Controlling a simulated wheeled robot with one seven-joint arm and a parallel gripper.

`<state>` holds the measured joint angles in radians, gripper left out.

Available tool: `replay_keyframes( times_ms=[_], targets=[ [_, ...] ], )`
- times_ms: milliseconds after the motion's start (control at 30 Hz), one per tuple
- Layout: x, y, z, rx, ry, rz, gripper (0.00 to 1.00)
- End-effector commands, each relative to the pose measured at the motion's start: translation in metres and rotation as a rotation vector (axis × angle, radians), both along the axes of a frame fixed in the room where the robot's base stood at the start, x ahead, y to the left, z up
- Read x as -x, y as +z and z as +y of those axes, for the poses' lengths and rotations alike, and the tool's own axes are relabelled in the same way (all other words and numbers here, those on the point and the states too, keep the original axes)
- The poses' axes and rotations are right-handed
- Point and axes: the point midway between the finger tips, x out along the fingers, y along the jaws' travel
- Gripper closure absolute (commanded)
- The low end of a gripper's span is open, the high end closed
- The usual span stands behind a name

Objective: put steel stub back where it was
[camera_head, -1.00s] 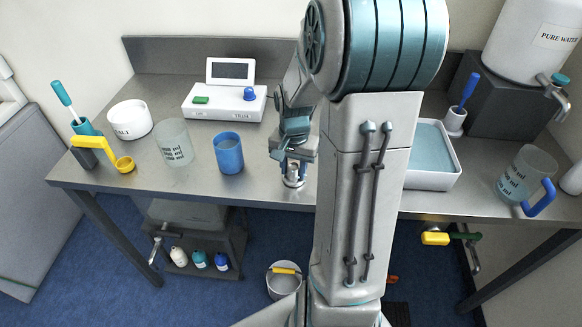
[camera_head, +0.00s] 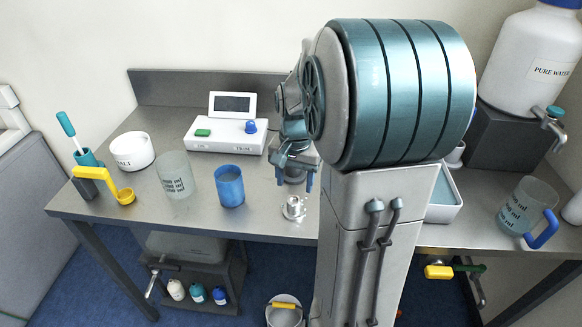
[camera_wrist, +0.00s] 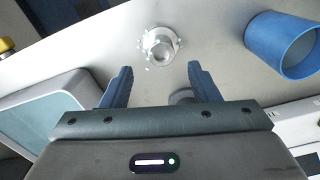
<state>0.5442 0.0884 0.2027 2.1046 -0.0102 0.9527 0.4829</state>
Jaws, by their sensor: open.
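The steel stub (camera_head: 293,208) is a short shiny metal piece standing on the steel table near its front edge, right of the blue cup. In the wrist view the stub (camera_wrist: 160,46) shows beyond my fingertips, with small bright specks around its base. My gripper (camera_head: 294,180) is open and empty, behind and above the stub in the head view. In the wrist view my gripper's two blue fingers (camera_wrist: 158,82) are spread apart, and the stub is clear of both. A round grey piece (camera_wrist: 182,96) shows partly behind the gripper body between the fingers; I cannot tell what it is.
A blue cup (camera_head: 229,186) and a clear beaker (camera_head: 176,175) stand left of the stub. A white device with a screen (camera_head: 226,135) is behind. A white tray (camera_head: 444,208) is at right, partly hidden by my arm. The table's front edge is close to the stub.

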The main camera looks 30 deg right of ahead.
Motion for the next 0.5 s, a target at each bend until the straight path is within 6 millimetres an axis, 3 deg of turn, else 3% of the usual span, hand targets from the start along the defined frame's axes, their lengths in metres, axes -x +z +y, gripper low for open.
replay_keyframes(
  times_ms=[100,333,500],
  targets=[
    [0.0,0.023,0.0,0.002,0.0,-0.003,0.45],
    [0.002,0.044,0.003,0.002,0.012,-0.002,0.45],
    [0.02,0.053,0.031,0.031,0.147,-0.039,0.45]
  ],
)
